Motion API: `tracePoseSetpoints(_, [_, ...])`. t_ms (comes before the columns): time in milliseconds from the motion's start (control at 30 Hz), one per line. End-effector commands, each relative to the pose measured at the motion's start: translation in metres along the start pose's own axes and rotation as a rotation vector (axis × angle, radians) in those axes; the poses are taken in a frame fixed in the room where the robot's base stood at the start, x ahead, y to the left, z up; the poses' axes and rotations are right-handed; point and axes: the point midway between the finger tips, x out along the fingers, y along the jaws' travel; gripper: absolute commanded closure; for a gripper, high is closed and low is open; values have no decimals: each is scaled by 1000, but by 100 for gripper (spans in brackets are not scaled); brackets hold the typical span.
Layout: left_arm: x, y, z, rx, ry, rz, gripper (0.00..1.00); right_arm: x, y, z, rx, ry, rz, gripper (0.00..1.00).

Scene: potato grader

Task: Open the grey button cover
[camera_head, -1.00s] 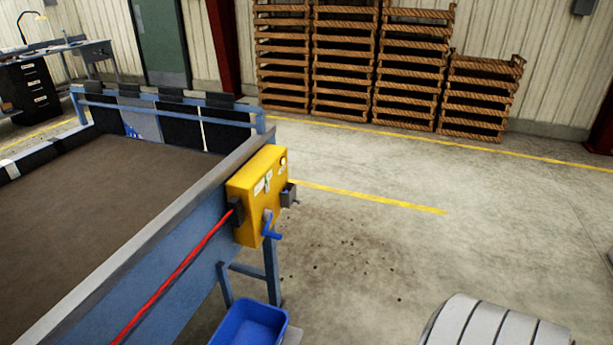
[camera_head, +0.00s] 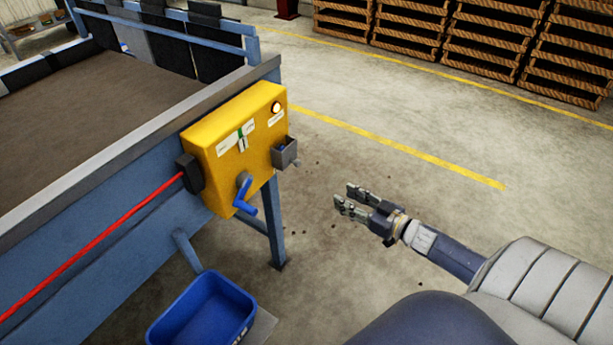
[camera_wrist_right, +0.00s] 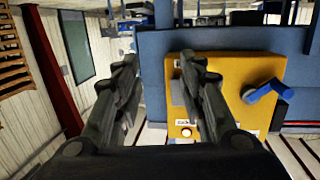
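The grey button cover (camera_head: 285,152) is a small grey box on the right-hand face of the yellow control box (camera_head: 228,150). Something bluish shows at its top, but I cannot tell whether it is raised. My right gripper (camera_head: 346,199) is open and empty, to the right of and apart from the cover, with its fingers pointing left. In the right wrist view, the two fingers (camera_wrist_right: 159,62) are spread, and the cover (camera_wrist_right: 177,93) is partly hidden behind the right-hand finger. My left gripper is not in view.
A blue crank handle (camera_head: 246,196) sticks out of the yellow box, and a round light (camera_head: 276,108) is lit on it. A red cable (camera_head: 95,245) runs along the blue grader frame. A blue bin (camera_head: 205,312) stands below. Open floor surrounds the gripper.

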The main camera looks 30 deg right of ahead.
Motion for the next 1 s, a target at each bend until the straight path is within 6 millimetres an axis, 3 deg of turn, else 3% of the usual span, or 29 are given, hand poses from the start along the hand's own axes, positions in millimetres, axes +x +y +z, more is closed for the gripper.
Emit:
tracePoseSetpoints(33, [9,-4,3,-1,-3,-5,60,5,-6,-22,-8,51,-57,63])
tracePoseSetpoints(100, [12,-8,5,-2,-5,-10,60,9,-15,-49,-6,98,-115,63])
tracePoseSetpoints(233, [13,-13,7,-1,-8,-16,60,12,-23,-73,-5,138,-168,63])
tracePoseSetpoints(367, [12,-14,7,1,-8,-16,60,22,-26,-78,-2,143,-172,63])
tracePoseSetpoints(733, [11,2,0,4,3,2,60,76,-34,-86,-3,143,-169,63])
tracePoseSetpoints(1000, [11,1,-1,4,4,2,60,107,-40,-89,-3,141,-169,63])
